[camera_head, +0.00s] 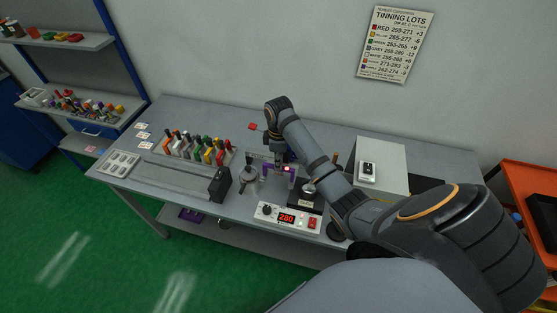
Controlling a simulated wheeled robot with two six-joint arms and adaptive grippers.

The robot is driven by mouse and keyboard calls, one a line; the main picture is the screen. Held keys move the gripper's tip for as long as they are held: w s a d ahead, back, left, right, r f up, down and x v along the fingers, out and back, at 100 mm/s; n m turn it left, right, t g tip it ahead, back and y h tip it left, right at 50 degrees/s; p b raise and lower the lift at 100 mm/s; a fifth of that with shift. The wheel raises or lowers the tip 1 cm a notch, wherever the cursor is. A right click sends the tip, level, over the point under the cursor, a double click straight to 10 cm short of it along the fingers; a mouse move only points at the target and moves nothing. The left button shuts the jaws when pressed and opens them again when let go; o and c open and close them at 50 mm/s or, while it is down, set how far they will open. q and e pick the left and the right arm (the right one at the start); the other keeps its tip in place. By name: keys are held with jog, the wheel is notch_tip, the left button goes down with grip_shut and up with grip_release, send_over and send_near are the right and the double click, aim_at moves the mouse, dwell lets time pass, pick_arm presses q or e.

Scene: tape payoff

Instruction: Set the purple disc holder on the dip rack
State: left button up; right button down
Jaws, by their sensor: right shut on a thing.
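My right gripper (284,168) is over the middle of the grey workbench, its arm coming in from the right. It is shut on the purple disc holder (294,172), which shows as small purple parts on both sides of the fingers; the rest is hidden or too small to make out. A pale upright frame, possibly the dip rack (251,159), stands right behind and beside the gripper, partly hidden. I cannot tell whether the holder touches it. My left gripper is not in view.
A metal vessel (249,180) and black block (219,184) stand left. A row of coloured holders (200,148) fills the bench's left. A grey box (379,157) stands right.

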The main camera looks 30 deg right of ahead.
jog(key=shift+f, duration=0.35)
dwell(0.5)
jog(key=c, duration=0.6)
grip_release()
